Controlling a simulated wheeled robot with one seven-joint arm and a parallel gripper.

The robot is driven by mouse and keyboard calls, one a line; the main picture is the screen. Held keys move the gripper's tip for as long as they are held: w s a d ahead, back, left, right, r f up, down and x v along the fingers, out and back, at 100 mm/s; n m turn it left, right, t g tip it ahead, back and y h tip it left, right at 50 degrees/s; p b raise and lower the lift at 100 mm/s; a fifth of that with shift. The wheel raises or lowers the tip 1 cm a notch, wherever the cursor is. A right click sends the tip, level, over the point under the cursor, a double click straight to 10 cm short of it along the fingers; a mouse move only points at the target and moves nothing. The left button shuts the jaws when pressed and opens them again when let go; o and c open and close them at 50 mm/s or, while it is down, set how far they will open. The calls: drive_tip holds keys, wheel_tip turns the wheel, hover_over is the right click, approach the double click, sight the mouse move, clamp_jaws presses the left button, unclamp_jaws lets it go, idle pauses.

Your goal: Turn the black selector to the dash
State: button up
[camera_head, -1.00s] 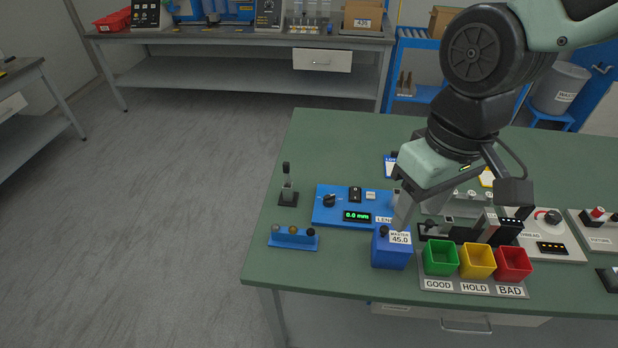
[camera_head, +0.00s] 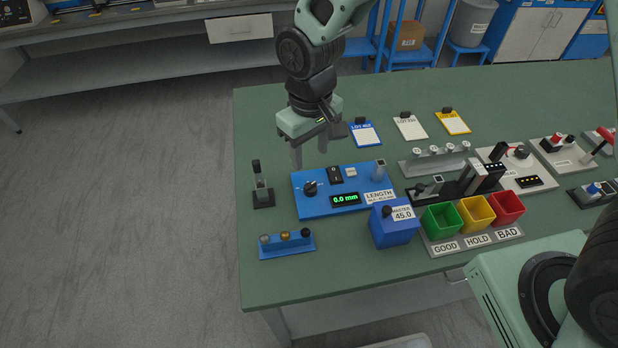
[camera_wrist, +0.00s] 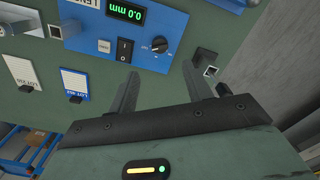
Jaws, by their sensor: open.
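The black selector (camera_head: 310,188) is a round knob at the left end of the blue length gauge (camera_head: 318,208), whose green display reads 0.0 mm. In the wrist view the selector (camera_wrist: 160,45) shows with small white marks around it, too small to read for certain. My gripper (camera_head: 309,150) is open and empty, above the bench just behind the gauge. In the wrist view the fingers of my gripper (camera_wrist: 160,82) are spread apart, with the selector beyond and between them, not touched.
A black rocker switch (camera_head: 335,174) is right of the selector. A small black stand (camera_head: 262,193) is to the left. A blue master block (camera_head: 393,230) and green, yellow and red bins (camera_head: 441,220) stand to the right. The bench's back left is clear.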

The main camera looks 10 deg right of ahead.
sight(310, 185)
wheel_tip(310, 185, down, 10)
drive_tip(key=shift+r+p, duration=0.1)
drive_tip(key=shift+p, duration=0.25)
drive_tip(key=c, duration=1)
